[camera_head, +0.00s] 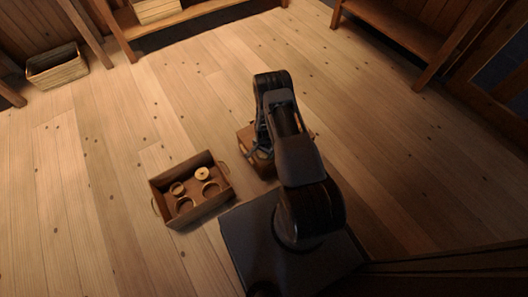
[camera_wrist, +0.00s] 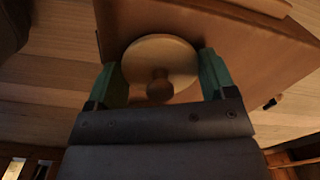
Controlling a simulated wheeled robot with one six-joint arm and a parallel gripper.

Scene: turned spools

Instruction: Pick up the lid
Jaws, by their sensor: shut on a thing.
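The lid (camera_wrist: 172,52) is a pale round wooden disc with a darker round knob (camera_wrist: 159,86); it shows in the wrist view. My gripper (camera_wrist: 162,78) has two green fingers, one on each side of the lid, and is shut on it. The lid is over a plain brown surface (camera_wrist: 265,60); I cannot tell whether it touches it. In the head view my arm hides the lid and most of my gripper. A brown wooden box (camera_head: 246,138) shows partly behind my arm there.
In the head view a wooden tray (camera_head: 160,205) with rope handles stands on the floor left of my arm. It holds several round wooden pieces (camera_head: 202,173). A basket (camera_head: 57,70) stands at the far left, and benches (camera_head: 400,32) line the back. The plank floor between is clear.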

